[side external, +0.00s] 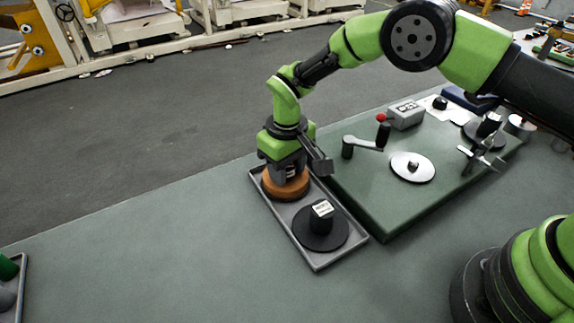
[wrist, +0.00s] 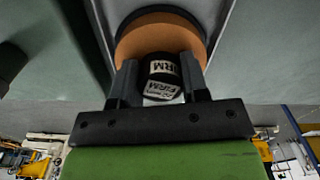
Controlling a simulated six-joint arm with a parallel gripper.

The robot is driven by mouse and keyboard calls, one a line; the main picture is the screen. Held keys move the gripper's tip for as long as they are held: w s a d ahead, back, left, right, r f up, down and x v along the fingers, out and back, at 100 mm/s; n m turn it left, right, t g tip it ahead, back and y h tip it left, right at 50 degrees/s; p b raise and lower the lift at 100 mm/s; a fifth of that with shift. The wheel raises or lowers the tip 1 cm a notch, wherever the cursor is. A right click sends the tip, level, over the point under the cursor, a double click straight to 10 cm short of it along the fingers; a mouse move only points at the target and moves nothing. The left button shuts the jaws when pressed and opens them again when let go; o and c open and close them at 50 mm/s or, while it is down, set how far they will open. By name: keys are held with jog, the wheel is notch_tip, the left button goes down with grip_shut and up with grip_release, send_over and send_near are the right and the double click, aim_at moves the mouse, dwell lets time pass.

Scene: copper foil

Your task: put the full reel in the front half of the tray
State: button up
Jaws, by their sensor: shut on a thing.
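The full reel (side external: 286,188), an orange-brown copper disc with a black hub, is at the upper-left end of the grey tray (side external: 318,267) in the side view. My gripper (side external: 285,172) points down over it, shut on its hub. In the wrist view the reel (wrist: 160,27) shows beyond the fingers, with my gripper (wrist: 160,80) on either side of the black, white-labelled hub. I cannot tell whether the reel touches the tray floor. A black reel without copper (side external: 320,234), with a white label on its hub, stands in the tray's lower-right half.
A raised green machine plate (side external: 425,165) adjoins the tray on the right. It carries a crank handle (side external: 366,142), a silver disc (side external: 412,167) and a grey box (side external: 405,115). Another tray (side external: 22,270) shows at the left edge. The table between is clear.

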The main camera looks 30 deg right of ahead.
jog(key=o, duration=1)
notch_tip(320, 180, up, 12)
jog(key=shift+r, duration=0.15)
jog(key=s+d+r+m+t+y, duration=0.1)
jog(key=s+d+r, duration=0.25)
jog(key=r, duration=0.35)
jog(key=s+d+r+m+t+y, duration=0.1)
jog(key=s+d+r+m+t, duration=0.2)
jog(key=r, duration=0.5)
jog(key=s+d+m+t, duration=0.1)
jog(key=s+d, duration=0.1)
jog(key=s, duration=0.4)
jog(key=s+d+r+t, duration=0.1)
jog(key=s, duration=0.5)
jog(key=s+d+m+t, duration=0.1)
jog(key=s+d, duration=0.1)
jog(key=s, duration=0.4)
jog(key=shift+s+d+r+m, duration=0.15)
jog(key=shift+s+d+m, duration=0.05)
jog(key=shift+d+m, duration=0.15)
